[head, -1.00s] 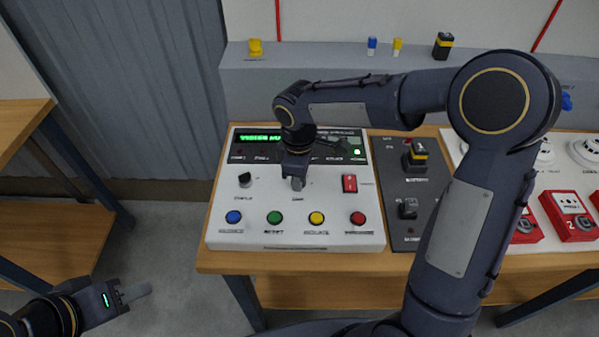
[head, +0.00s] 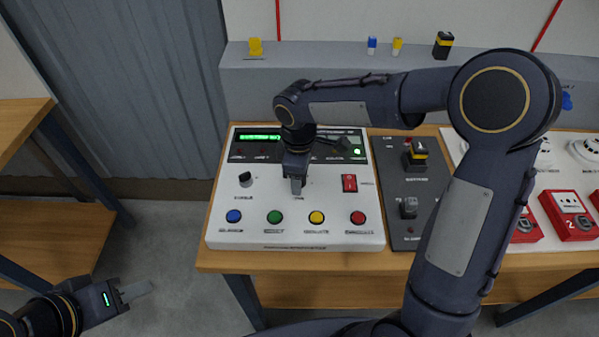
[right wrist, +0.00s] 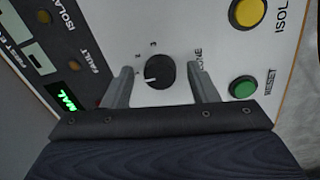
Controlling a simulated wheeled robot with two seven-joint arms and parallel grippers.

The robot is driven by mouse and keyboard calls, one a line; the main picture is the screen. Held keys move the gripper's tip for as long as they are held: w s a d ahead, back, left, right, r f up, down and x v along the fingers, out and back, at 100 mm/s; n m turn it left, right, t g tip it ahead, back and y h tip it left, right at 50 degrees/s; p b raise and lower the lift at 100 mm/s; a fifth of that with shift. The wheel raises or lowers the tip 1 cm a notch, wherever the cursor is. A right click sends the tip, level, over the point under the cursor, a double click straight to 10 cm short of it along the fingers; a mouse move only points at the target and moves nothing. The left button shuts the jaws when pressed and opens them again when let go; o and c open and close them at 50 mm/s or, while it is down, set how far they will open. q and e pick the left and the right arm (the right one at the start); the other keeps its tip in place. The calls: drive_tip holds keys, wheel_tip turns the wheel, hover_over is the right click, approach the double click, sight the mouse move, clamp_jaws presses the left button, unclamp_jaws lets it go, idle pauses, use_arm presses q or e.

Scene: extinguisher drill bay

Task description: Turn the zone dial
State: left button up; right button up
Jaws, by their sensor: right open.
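The zone dial (right wrist: 160,72) is a small round black knob with a white pointer line on a white panel, with a ZONE label beside it. In the right wrist view the pointer points left. My right gripper (right wrist: 163,88) is open, one finger on each side of the dial, with gaps showing between fingers and knob. In the head view my right gripper (head: 296,187) is over the panel and hides the dial. My left gripper (head: 133,291) is low at the left, away from the panel; its finger opening is unclear.
The white control panel (head: 225,215) on the wooden table also has a black knob (head: 245,180), a red switch (head: 349,183), several coloured buttons and a green display (head: 260,137). A dark panel (head: 415,185) and red call boxes (head: 570,217) stand to the right.

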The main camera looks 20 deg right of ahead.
drive_tip(key=r, duration=0.7)
drive_tip(key=shift+s+a+r, duration=0.1)
drive_tip(key=shift+s+r, duration=0.1)
drive_tip(key=shift+r, duration=0.2)
drive_tip(key=s+d+r+m+t+y, duration=0.25)
drive_tip(key=s+d+m, duration=0.45)
drive_tip(key=s, duration=0.4)
drive_tip(key=s+f+m+t+y, duration=0.1)
drive_tip(key=s+f+m+t, duration=0.1)
drive_tip(key=s+m, duration=0.5)
drive_tip(key=s+f, duration=0.1)
drive_tip(key=s, duration=0.2)
drive_tip(key=shift+s+d+f+m, duration=0.2)
drive_tip(key=shift+s+d+m, duration=0.1)
drive_tip(key=shift+d, duration=0.05)
drive_tip(key=shift+t+y, duration=0.25)
